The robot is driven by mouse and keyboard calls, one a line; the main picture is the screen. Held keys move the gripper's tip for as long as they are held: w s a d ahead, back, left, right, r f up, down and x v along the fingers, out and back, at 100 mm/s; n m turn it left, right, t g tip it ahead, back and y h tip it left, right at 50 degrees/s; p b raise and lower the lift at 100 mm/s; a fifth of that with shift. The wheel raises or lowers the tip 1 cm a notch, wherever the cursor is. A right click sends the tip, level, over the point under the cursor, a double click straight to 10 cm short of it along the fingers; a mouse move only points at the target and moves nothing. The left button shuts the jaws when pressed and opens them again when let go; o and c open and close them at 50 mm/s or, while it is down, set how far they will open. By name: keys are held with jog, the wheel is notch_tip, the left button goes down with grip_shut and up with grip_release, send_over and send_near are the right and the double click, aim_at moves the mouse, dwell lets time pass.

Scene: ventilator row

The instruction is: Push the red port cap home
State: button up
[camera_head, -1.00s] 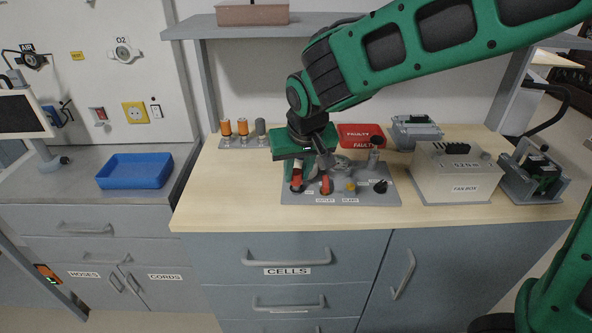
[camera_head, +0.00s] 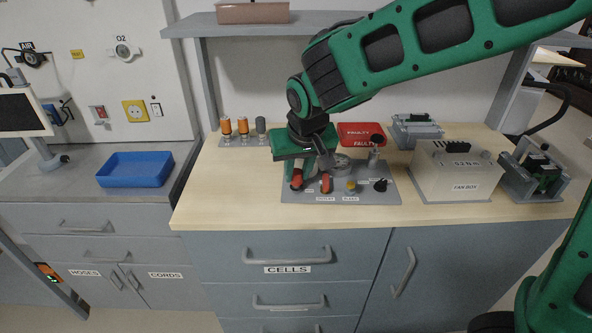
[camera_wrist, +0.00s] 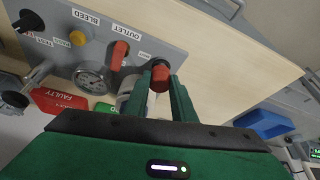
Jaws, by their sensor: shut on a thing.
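The red port cap (camera_wrist: 160,77) is between my gripper's fingertips, at a dark round port near the edge of the grey panel (camera_wrist: 60,42). In the head view my gripper (camera_head: 297,178) points down over the panel's left front corner, where the cap (camera_head: 297,183) shows small and red. My gripper (camera_wrist: 165,90) is shut on the cap. The fingers hide part of it, and I cannot tell how deep it sits. A red outlet lever (camera_wrist: 119,53) stands beside it, apart from the fingers; it also shows in the head view (camera_head: 326,184).
A gauge (camera_wrist: 90,78), a yellow knob (camera_head: 351,187) and a black knob (camera_head: 380,185) sit on the panel. A red FAULTY tray (camera_head: 362,132) lies behind. A fan box (camera_head: 455,175) stands to the right.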

aim_at(298, 174)
jog(key=shift+f, duration=0.4)
dwell(0.3)
jog(key=o, duration=1.1)
jog(key=shift+r, duration=3.5)
